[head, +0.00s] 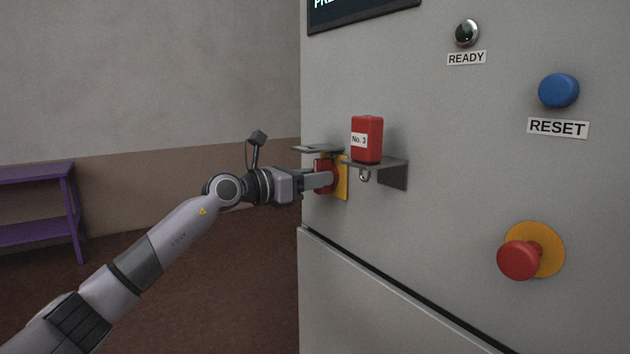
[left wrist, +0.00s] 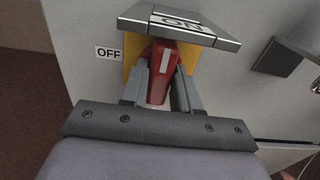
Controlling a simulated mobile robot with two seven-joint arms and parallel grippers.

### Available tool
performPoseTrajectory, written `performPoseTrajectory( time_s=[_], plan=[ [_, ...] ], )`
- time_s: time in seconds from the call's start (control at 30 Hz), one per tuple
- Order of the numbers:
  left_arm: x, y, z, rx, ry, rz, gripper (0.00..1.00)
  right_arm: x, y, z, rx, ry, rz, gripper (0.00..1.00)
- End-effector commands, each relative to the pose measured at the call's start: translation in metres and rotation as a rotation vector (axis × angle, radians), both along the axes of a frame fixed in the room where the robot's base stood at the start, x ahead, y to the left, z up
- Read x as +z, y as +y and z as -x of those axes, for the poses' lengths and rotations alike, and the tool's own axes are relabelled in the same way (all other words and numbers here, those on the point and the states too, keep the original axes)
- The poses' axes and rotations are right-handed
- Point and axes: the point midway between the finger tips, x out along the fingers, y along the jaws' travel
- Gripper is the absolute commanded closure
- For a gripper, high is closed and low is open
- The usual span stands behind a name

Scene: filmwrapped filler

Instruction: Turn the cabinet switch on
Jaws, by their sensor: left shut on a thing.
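The red switch handle (head: 322,164) sits on a yellow backing plate (head: 343,182) on the left part of the cabinet front (head: 450,180). My left gripper (head: 325,180) is shut on the handle, one finger on each side, as the left wrist view (left wrist: 163,90) shows. The handle's white line (left wrist: 166,60) runs nearly upright there, below a metal ledge (left wrist: 180,28) with an ON label. An OFF label (left wrist: 108,53) is left of the yellow plate. The fingertips partly hide the handle. My right gripper is not in view.
A bracket shelf (head: 393,166) right of the switch carries a red "No. 3" block (head: 367,139), close to my gripper. Farther right are a READY lamp (head: 467,33), a blue RESET button (head: 558,91) and a red mushroom button (head: 519,260). A purple table (head: 40,205) stands far left.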

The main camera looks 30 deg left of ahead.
Motion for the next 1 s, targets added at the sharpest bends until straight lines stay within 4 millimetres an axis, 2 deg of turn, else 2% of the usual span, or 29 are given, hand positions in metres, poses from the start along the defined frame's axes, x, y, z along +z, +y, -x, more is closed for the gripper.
performPoseTrajectory(
  time_s=[0.5, 0.53, 0.6, 1.0],
  plan=[
    [-0.0016, -0.0003, -0.0001, 0.0, -0.005, -0.024, 1.0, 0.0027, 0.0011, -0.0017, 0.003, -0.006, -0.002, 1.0],
    [-0.0016, -0.0003, -0.0001, 0.0, -0.005, -0.024, 0.66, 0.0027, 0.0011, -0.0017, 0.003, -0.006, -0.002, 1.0],
    [-0.0015, -0.0002, -0.0001, 0.0, -0.005, -0.023, 0.49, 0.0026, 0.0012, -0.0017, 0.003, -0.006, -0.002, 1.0],
    [-0.0017, 0.0033, 0.0059, 0.001, -0.006, -0.02, 0.49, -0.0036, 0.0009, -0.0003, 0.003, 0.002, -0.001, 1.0]
  ],
)
